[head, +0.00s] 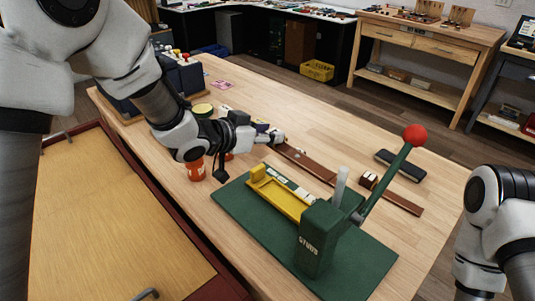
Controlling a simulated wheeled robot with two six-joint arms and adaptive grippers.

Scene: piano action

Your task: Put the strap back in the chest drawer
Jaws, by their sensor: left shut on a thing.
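A long brown strap (306,163) lies along the workbench behind the green press. Its far-left end is at my left gripper (274,139), which is shut on it. The press hides part of the strap's middle, and a brown length also shows to the right of the press. A dark red chest with a pale wooden panel (85,225) and metal handles is at the lower left; I cannot tell whether this panel is a drawer's floor. My right arm shows at the right edge, with its gripper out of view.
The green press (318,245), with its red-knobbed lever (415,135), stands on a green mat. An orange jar (196,170) is near my left wrist. A dark flat case (400,166) lies at the right. The workbench (290,105) has clear room behind the strap.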

